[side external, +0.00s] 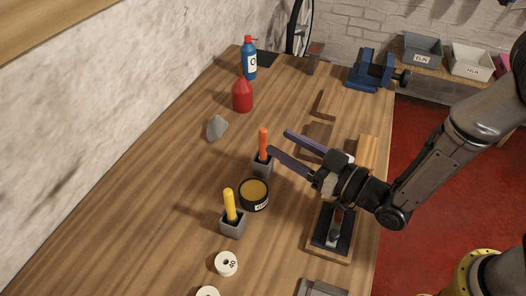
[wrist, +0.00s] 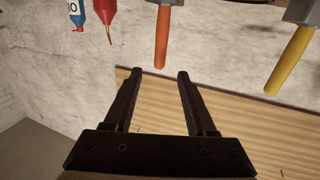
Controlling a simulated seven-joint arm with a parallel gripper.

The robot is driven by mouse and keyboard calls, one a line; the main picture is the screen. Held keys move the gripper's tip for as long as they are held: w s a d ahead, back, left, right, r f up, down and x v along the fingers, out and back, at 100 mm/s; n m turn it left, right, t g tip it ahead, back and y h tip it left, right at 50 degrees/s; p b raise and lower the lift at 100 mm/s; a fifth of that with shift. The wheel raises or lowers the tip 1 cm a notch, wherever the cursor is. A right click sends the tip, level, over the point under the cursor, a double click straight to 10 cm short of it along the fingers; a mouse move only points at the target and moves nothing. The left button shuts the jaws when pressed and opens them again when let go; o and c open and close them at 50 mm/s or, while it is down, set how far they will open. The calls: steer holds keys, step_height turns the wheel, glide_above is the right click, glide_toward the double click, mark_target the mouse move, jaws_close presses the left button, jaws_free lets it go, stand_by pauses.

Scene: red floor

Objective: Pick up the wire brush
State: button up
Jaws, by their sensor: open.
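No thing can be told for certain as the wire brush. An orange handle (side external: 263,140) stands upright in a grey block (side external: 262,168) near the middle of the bench. A yellow handle (side external: 229,203) stands in a similar grey block (side external: 233,228) nearer the camera. My gripper (side external: 280,142) is open and empty, its long dark fingers spread beside the orange handle. In the wrist view the orange handle (wrist: 163,40) lies just beyond and between the fingertips (wrist: 160,73), apart from them. The yellow handle (wrist: 292,62) is to the right there.
A black-rimmed tin (side external: 254,194) stands between the two blocks. A red bottle (side external: 242,95), a blue bottle (side external: 249,58) and a grey stone-like lump (side external: 217,128) stand farther back. A framed tray (side external: 331,240) lies below my arm. A blue vise (side external: 371,70) is at the far right.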

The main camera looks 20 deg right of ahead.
mark_target(260, 129)
steer(key=x, duration=0.9)
steer(key=shift+w, duration=0.25)
steer(key=shift+c, duration=0.3)
jaws_close()
